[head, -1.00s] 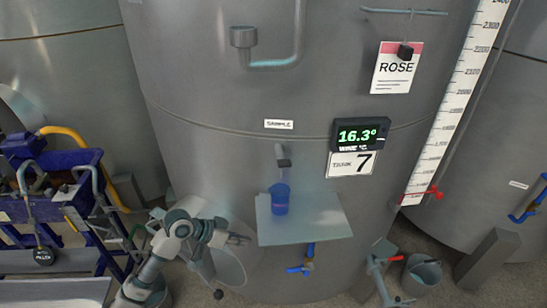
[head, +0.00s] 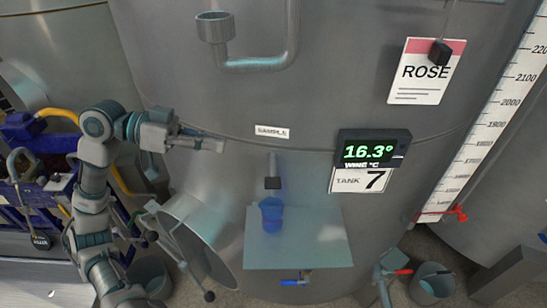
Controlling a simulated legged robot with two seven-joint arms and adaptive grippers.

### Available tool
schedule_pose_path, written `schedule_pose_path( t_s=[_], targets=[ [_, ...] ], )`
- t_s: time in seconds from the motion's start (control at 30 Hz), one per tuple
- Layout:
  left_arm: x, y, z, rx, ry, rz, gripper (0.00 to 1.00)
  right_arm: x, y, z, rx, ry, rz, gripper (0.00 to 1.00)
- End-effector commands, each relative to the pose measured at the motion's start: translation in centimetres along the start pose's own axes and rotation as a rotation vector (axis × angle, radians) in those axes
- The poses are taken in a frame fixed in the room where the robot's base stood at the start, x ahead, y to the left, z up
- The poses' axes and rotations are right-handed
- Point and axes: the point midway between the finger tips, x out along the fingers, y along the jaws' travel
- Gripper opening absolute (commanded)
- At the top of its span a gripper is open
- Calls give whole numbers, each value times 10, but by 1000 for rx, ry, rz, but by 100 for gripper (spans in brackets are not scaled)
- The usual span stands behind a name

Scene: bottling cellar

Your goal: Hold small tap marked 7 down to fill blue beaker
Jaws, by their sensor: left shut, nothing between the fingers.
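The small sample tap (head: 272,182) sticks out of the grey tank below the "SAMPLE" label (head: 272,132), left of the "TANK 7" sign (head: 359,180). The blue beaker (head: 271,214) stands upright on a pale shelf (head: 310,236), under the tap's spout. I cannot tell whether there is liquid in it. My left gripper (head: 215,145) is shut and empty, left of and above the tap, apart from it, pointing right. My right gripper is not in view.
A temperature display (head: 372,148) reads 16.3°. A blue-handled valve (head: 296,281) sits under the shelf. An open round hatch (head: 195,240) juts out at lower left. A bucket (head: 432,283) stands at lower right. A blue pump cart (head: 40,190) is at left.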

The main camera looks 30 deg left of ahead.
Motion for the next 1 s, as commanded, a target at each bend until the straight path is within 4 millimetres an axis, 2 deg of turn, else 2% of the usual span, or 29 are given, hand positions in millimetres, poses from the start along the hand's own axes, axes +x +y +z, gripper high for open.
schedule_pose_path(
  t_s=[0.1,0.3,0.47,0.6,0.97,1.0],
  targets=[
    [-2,5,-2,5,3,3,0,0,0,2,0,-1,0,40],
    [-1,1,-1,2,2,3,0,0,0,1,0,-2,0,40],
    [7,-1,-1,-1,0,3,0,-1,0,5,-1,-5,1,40],
    [29,0,-2,-2,-2,4,0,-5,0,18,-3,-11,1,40],
    [99,3,-5,1,-2,4,0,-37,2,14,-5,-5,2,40],
    [103,1,5,0,0,3,0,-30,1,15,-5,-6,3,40]
  ],
)
